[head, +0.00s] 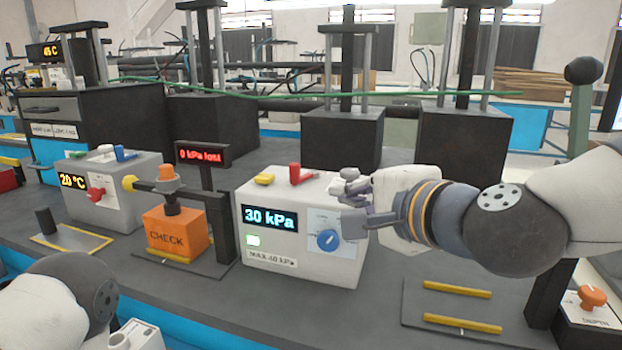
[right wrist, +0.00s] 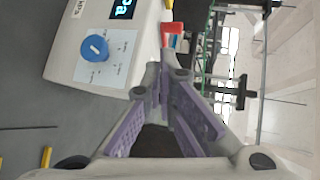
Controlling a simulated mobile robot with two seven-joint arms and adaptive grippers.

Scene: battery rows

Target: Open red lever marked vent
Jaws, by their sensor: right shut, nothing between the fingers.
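The red lever (head: 298,174) stands on top of a white box (head: 272,274) whose display reads 30 kPa. A yellow lever (head: 264,179) lies to its left on the same box top. The red lever also shows in the right wrist view (right wrist: 173,29), beyond the fingertips. I cannot read a vent mark beside it. My right gripper (head: 345,203) is shut and empty, just right of the red lever at the box's right edge, apart from it. Of my left arm only a link shows at the lower left; its gripper is out of view.
A blue knob (head: 328,240) is on the box's front. Left of the box stand a dark post with a 0 kPa display (head: 203,154) and an orange CHECK block (head: 175,232). Black blocks with columns stand behind. A mat with yellow bars (head: 458,289) lies to the right.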

